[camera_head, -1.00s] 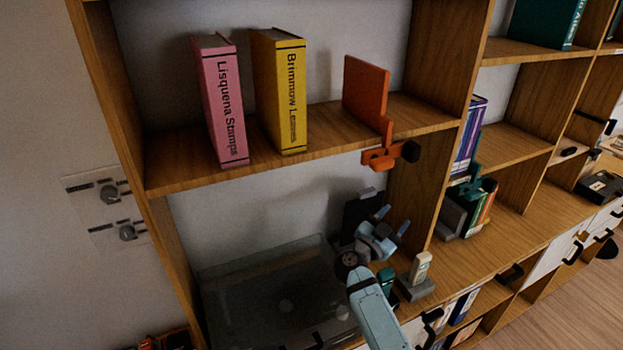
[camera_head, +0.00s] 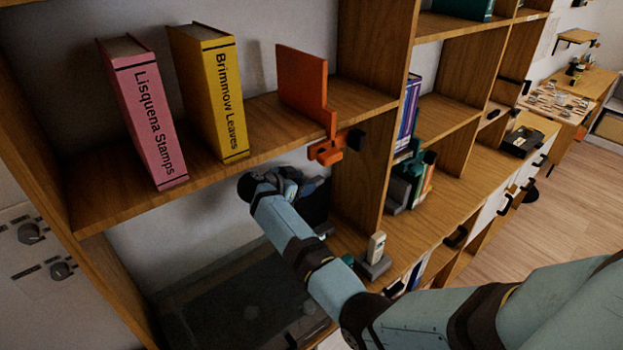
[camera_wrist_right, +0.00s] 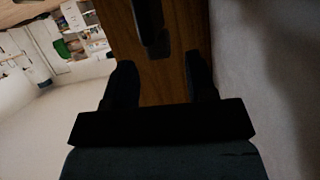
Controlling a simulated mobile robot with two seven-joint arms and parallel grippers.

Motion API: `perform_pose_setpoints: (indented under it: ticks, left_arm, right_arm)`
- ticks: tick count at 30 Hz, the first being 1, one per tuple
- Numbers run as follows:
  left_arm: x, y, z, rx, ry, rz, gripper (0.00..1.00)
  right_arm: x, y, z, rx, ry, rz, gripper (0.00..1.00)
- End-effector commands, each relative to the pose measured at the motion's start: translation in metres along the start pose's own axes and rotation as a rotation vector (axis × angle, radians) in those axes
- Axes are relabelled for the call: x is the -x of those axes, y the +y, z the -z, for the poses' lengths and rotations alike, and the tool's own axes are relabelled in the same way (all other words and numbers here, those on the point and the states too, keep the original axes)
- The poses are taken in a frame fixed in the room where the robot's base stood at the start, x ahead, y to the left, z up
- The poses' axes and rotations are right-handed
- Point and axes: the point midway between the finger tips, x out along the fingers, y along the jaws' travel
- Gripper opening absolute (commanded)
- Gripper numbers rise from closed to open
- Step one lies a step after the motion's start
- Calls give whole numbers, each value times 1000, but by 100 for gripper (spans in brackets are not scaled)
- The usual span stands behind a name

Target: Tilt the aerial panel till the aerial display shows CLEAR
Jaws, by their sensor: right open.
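A dark upright panel (camera_head: 317,208), which looks like the aerial panel, stands on the lower shelf below the orange bookend, partly hidden by my right arm. I see no readable display, so I cannot tell what the aerial display shows. My right gripper (camera_head: 300,186) is in front of the panel, under the upper shelf, its fingers mostly hidden by the wrist. In the right wrist view its two dark fingers (camera_wrist_right: 160,64) are apart, with wood behind and a dark object (camera_wrist_right: 153,32) beyond them that I cannot identify. My left gripper is not in view.
A pink book (camera_head: 146,115), a yellow book (camera_head: 212,95) and an orange bookend (camera_head: 302,80) stand on the shelf above. An orange bracket (camera_head: 327,152) hangs at its edge. A pale handset (camera_head: 376,247) stands right of the arm. A clear-lidded box (camera_head: 235,305) lies lower left.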

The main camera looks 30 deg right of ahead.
Motion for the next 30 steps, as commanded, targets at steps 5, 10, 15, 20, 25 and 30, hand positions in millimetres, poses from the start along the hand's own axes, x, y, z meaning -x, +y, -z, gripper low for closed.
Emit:
perform_pose_setpoints:
  ticks: [5,10,15,20,25,30]
  left_arm:
    - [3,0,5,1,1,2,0]
    - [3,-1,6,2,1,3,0]
    - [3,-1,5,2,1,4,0]
    - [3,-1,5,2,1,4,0]
    - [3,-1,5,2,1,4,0]
    - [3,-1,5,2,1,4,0]
  right_arm:
    - [-27,0,2,0,2,0,51]
    - [-39,0,1,-1,1,1,51]
    - [-41,0,0,-2,0,2,51]
    - [-41,0,0,-2,0,2,44]
    - [-41,0,0,-2,0,1,5]
    - [-41,0,0,-2,0,2,0]
